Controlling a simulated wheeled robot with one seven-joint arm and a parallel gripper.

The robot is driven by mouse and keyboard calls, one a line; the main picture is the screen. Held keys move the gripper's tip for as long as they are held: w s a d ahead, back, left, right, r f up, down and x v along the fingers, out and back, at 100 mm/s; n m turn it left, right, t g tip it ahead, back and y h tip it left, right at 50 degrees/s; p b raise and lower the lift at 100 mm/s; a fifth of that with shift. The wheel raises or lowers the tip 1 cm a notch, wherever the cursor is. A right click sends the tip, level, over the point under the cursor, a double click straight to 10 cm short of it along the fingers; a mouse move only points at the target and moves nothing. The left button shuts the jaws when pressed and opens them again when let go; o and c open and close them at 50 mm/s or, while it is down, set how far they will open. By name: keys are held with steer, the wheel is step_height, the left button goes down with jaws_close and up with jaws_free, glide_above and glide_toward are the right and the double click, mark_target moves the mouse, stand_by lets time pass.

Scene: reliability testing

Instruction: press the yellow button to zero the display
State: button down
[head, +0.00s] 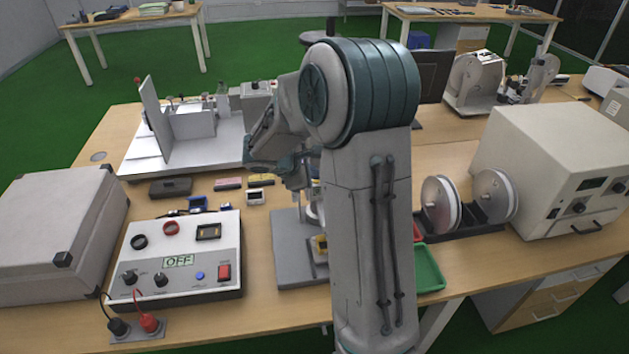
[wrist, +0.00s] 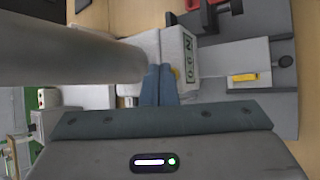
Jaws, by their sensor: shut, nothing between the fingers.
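A pale instrument with a small grey-green digital display (wrist: 189,57) shows in the wrist view. Its digits are turned sideways and I cannot read them surely. A yellow button (wrist: 177,74) shows below the display, partly hidden by my fingers. My gripper (wrist: 159,68) is shut and empty, its blue-grey fingertips at the instrument's face just left of the yellow button. I cannot tell whether they touch it. In the head view my arm hides most of the instrument; part of its grey base (head: 290,255) shows.
A yellow block (wrist: 243,78) sits on the grey stand. In the head view, a control box reading OFF (head: 178,262) and a grey case (head: 60,220) stand left. A green tray (head: 430,268), spools (head: 440,203) and a beige box (head: 545,165) stand right.

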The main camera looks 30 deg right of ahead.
stand_by(0.6)
steer(key=shift+r+p, duration=0.35)
steer(key=shift+r, duration=0.3)
step_height(320, 180, up, 5)
steer(key=p, duration=0.3)
stand_by(0.4)
